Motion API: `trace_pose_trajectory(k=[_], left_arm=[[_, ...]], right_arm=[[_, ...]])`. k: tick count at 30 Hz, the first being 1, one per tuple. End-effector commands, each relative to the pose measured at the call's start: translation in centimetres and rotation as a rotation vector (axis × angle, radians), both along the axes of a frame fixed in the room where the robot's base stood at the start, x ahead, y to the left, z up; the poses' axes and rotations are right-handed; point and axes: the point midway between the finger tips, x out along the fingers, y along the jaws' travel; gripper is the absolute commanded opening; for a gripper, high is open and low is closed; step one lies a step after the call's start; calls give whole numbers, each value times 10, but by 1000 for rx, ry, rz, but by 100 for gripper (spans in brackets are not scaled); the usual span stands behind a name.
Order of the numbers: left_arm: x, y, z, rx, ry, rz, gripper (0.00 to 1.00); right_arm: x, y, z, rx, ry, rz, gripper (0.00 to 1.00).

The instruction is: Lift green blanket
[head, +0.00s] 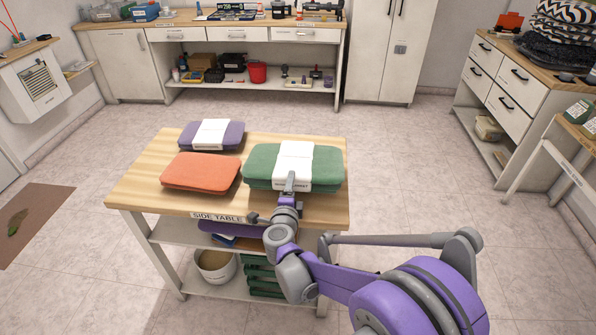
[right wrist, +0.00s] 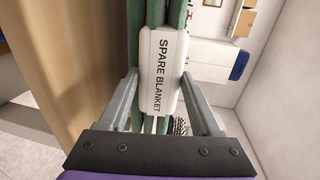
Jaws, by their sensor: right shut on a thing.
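The green blanket (head: 263,165) is folded, with a white band around its middle, at the right end of the side table (head: 335,215). In the right wrist view the band (right wrist: 162,75) reads "SPARE BLANKET", with green cloth (right wrist: 176,12) beyond it. My right gripper (head: 290,182) is at the blanket's front edge. Its fingers (right wrist: 157,85) stand on either side of the white band, shut on the blanket. Whether the blanket's underside touches the table is hard to tell. My left gripper is not in view.
An orange folded cloth (head: 200,172) lies left of the green blanket, and a purple one with a white band (head: 190,135) lies behind it. A pot (head: 215,266) and a green crate (head: 262,278) sit on the lower shelf. Open floor surrounds the table.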

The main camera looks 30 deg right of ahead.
Motion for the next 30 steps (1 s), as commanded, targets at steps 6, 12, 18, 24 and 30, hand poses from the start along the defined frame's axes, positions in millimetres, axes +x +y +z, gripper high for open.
trace_pose_trajectory(k=[6, 12, 18, 24, 30], left_arm=[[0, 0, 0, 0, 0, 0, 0], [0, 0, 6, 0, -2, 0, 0], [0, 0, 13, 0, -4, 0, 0], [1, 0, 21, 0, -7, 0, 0], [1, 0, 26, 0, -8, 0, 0]], right_arm=[[0, 0, 0, -1, 0, 0, 0], [-11, 7, 10, -1, 0, 1, 0], [-24, 15, 21, -1, 0, 1, 0], [-37, 23, 31, -2, -1, 1, 0], [-48, 29, 39, -2, -1, 0, 0]])
